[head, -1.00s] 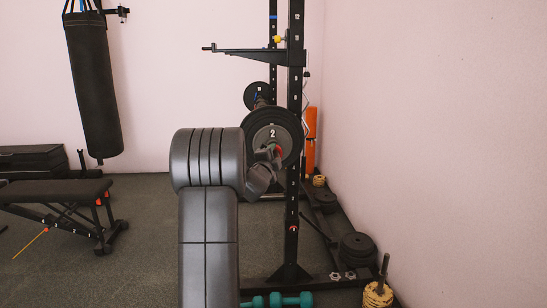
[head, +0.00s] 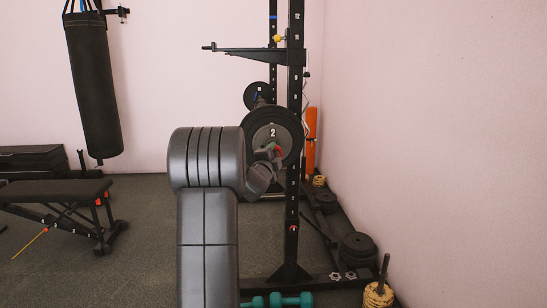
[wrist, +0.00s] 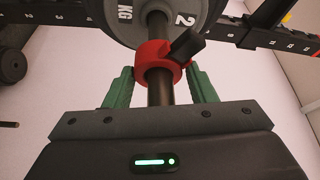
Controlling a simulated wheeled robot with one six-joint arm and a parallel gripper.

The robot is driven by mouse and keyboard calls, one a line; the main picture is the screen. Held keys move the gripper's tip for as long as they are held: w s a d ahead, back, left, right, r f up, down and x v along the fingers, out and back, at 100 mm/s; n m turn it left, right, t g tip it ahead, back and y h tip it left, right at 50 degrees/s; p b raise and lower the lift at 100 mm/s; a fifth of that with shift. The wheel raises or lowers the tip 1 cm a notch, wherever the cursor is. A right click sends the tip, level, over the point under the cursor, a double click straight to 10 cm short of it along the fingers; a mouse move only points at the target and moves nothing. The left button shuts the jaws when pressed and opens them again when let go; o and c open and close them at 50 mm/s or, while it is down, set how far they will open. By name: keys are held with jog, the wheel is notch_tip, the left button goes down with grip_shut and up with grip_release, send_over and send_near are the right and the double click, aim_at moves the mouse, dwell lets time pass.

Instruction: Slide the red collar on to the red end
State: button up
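The red collar (wrist: 152,77) is a ring around the dark bar end (wrist: 160,90) in the wrist view, with a dark lever at its upper right. It sits close to the weight plate marked 2 (wrist: 188,19); I cannot tell whether they touch. My gripper (wrist: 159,70) has one green finger on each side of the collar, and both fingertips appear to meet its sides. In the head view only a small red patch of the collar (head: 279,150) shows beside my gripper (head: 270,156). My arm hides most of the bar end there.
The black rack upright (head: 294,120) stands just right of the plate. Stacked plates (head: 357,248) and teal dumbbells (head: 291,300) are on the floor.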

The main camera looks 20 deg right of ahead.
jog(key=o, duration=0.4)
jog(key=shift+c, duration=0.2)
jog(key=v, duration=1.4)
jog(key=shift+w+d+r, duration=0.1)
jog(key=shift+w, duration=0.05)
jog(key=x, duration=1.3)
jog(key=shift+w+d, duration=0.2)
jog(key=shift+w+p, duration=0.3)
